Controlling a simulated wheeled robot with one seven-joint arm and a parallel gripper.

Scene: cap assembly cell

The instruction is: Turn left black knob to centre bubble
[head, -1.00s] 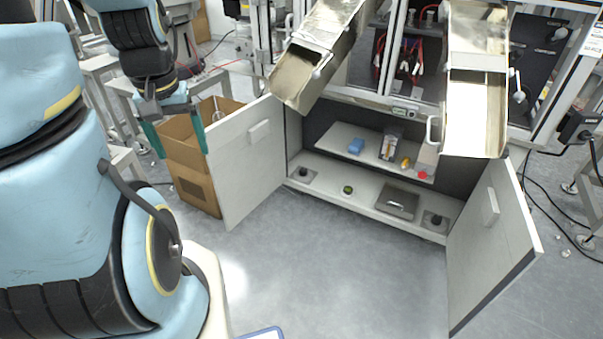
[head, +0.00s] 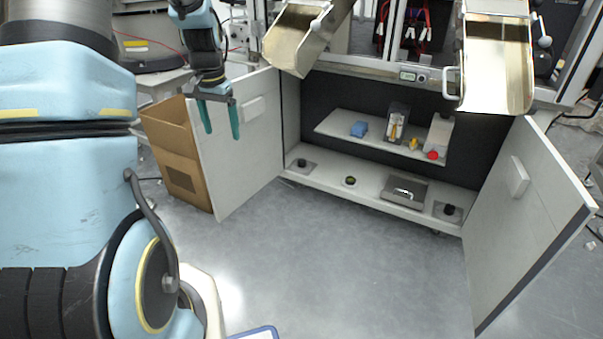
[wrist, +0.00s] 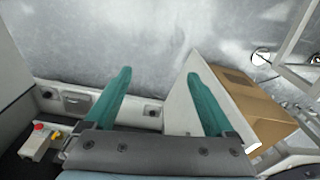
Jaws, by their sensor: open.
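The left black knob (head: 301,163) stands on a small grey plate at the left end of the cabinet's bottom shelf. It also shows in the wrist view (wrist: 152,112). The round greenish bubble level (head: 350,181) sits on the same shelf to its right; its bubble is too small to read. A second black knob (head: 448,210) is at the shelf's right end. My gripper (head: 219,121) is open and empty, fingers pointing down, in front of the open left door in the head view and apart from the knobs. In the wrist view its teal fingers (wrist: 160,88) are wide apart.
The cabinet's left door (head: 240,160) and right door (head: 525,215) stand open. A cardboard box (head: 180,165) is left of the left door. A metal-handled plate (head: 405,191) lies on the bottom shelf. Metal chutes (head: 497,70) overhang the cabinet. The floor in front is clear.

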